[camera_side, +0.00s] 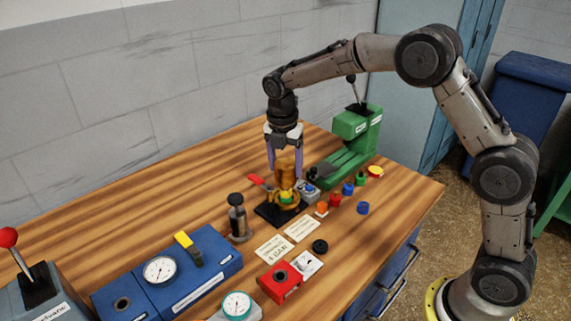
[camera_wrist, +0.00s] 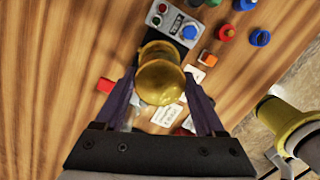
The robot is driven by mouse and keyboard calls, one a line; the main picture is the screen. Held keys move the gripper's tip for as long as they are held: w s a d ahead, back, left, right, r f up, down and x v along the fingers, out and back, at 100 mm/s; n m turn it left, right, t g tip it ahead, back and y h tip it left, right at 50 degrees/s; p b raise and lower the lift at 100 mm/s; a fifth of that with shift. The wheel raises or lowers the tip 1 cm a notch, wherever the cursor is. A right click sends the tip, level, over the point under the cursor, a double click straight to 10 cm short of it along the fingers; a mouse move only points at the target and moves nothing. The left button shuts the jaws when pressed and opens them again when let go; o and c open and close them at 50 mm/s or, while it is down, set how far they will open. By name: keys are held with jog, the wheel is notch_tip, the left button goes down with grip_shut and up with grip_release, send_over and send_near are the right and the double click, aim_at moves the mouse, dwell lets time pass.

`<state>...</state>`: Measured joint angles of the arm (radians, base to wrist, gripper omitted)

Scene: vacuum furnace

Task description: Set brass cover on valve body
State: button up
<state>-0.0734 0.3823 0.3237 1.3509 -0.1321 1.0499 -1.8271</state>
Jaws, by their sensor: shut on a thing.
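The brass cover (camera_side: 286,168) is a gold, rounded piece between the purple fingers of my gripper (camera_side: 285,162). In the wrist view the brass cover (camera_wrist: 160,82) fills the space between the fingertips of my gripper (camera_wrist: 160,88), which is shut on it. The valve body (camera_side: 287,200) is a brass piece on a black base plate (camera_side: 268,211), directly below the cover in the side view. Something green and yellow shows at its top. I cannot tell whether cover and body touch.
A green press (camera_side: 352,140) stands behind to the right. A grey button box (camera_side: 308,190) and several coloured caps lie close right of the valve. A red-handled item (camera_side: 257,181) is close left. A dark cylinder (camera_side: 238,215) and blue gauge box (camera_side: 195,265) stand front left. Wood behind is clear.

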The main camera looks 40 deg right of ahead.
aim_at(285, 181)
jog(key=shift+f, duration=0.2)
jog(key=shift+f, duration=0.35)
jog(key=shift+f, duration=1.1)
jog(key=shift+f, duration=0.35)
jog(key=shift+f, duration=0.75)
dwell(0.6)
jog(key=o, duration=1.6)
jog(key=shift+c, duration=0.2)
jog(key=shift+r, duration=3.8)
